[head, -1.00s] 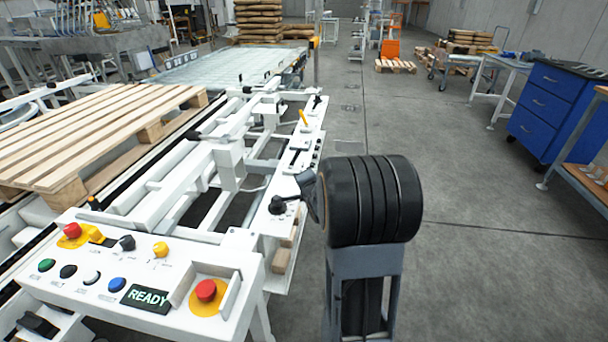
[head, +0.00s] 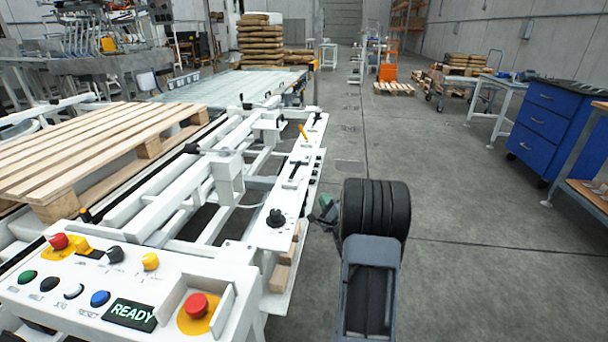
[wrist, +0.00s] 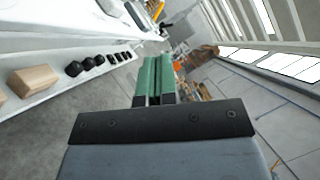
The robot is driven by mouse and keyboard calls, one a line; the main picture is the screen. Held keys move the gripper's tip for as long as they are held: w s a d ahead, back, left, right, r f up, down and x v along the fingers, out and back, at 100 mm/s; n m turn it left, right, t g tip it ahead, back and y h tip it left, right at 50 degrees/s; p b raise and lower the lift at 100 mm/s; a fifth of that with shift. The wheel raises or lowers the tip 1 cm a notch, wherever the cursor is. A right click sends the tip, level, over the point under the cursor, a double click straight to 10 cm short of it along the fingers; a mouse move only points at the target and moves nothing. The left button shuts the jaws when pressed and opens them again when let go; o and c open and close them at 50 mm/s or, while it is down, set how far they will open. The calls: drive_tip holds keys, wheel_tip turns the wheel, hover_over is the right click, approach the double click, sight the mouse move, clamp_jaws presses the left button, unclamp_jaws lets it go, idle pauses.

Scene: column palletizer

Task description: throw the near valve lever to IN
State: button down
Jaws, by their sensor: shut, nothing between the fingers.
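A white side rail (head: 262,238) carries several controls. A black knob (head: 276,218) is nearest, with a black T-shaped lever (head: 297,168) in a slot beyond it. Farther along are a yellow lever (head: 303,132) and a small black lever (head: 317,118). I cannot read any IN label or tell which one is the near valve lever. My gripper (head: 326,206), with green fingers, is right of the rail, apart from the controls and partly hidden by my arm. In the wrist view the fingers (wrist: 158,76) are together and empty.
A front panel (head: 75,290) has several buttons and a READY display (head: 132,313). A wooden pallet (head: 90,150) lies on the conveyor at left. Wooden blocks (head: 282,270) sit under the rail. A blue drawer cabinet (head: 550,120) stands at right. The floor (head: 470,215) between is clear.

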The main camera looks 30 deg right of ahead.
sight(295, 171)
drive_tip(key=shift+a+r+b+x, duration=0.15)
drive_tip(key=shift+a+b+x, duration=0.3)
drive_tip(key=shift+x, duration=1.65)
drive_tip(key=shift+a+r+b+x, duration=0.15)
drive_tip(key=shift+a+b+x, duration=0.3)
drive_tip(key=shift+x, duration=1.65)
drive_tip(key=shift+a+r+b+x, duration=0.15)
drive_tip(key=shift+a+b+x, duration=0.25)
drive_tip(key=shift+x, duration=1.7)
drive_tip(key=shift+w+r, duration=0.15)
drive_tip(key=shift+w, duration=0.05)
